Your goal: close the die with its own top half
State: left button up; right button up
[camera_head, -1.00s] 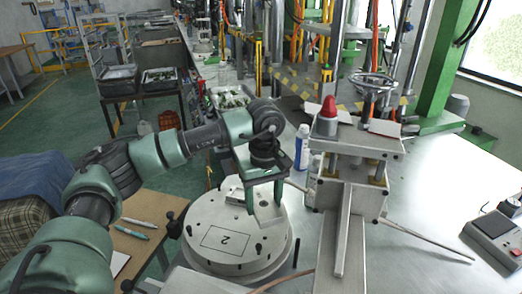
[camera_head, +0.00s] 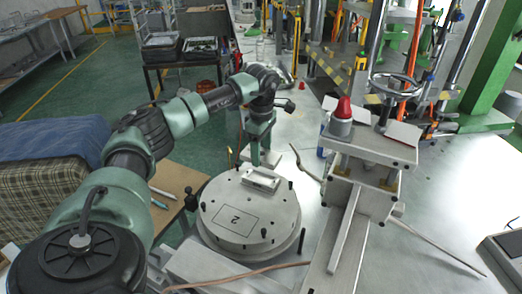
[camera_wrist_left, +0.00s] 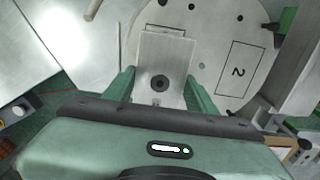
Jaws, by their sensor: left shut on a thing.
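The round pale turntable (camera_head: 220,237) marked 2 stands in the lower middle of the head view. A small metal die block (camera_head: 261,180) shows at its far side. My left gripper (camera_head: 262,158) is low, just behind this block. In the left wrist view, my left gripper (camera_wrist_left: 160,88) is shut on a silver metal piece with a dark round hole, the die's top half (camera_wrist_left: 166,58). It hides part of the turntable (camera_wrist_left: 205,20) below. I cannot tell whether the held piece touches a lower half. My right gripper is not in view.
A metal press with a red knob (camera_head: 343,108) stands right of the turntable. A wooden side table (camera_head: 178,180) with pens is at left. Dark pins stand up around the turntable. The steel bench (camera_head: 430,220) is largely clear at right.

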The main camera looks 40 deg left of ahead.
pick_arm(q)
jog(key=shift+f+b, duration=0.35)
jog(key=shift+f, duration=0.35)
jog(key=shift+f+b, duration=0.5)
jog(key=shift+f, duration=0.3)
jog(key=shift+f+b, duration=0.8)
jog(key=shift+f, duration=0.55)
jog(key=shift+p, duration=0.3)
jog(key=shift+f+b, duration=0.65)
jog(key=shift+f, duration=0.3)
jog(key=o, duration=1.8)
jog(key=shift+d, duration=0.1)
jog(key=shift+s, duration=0.1)
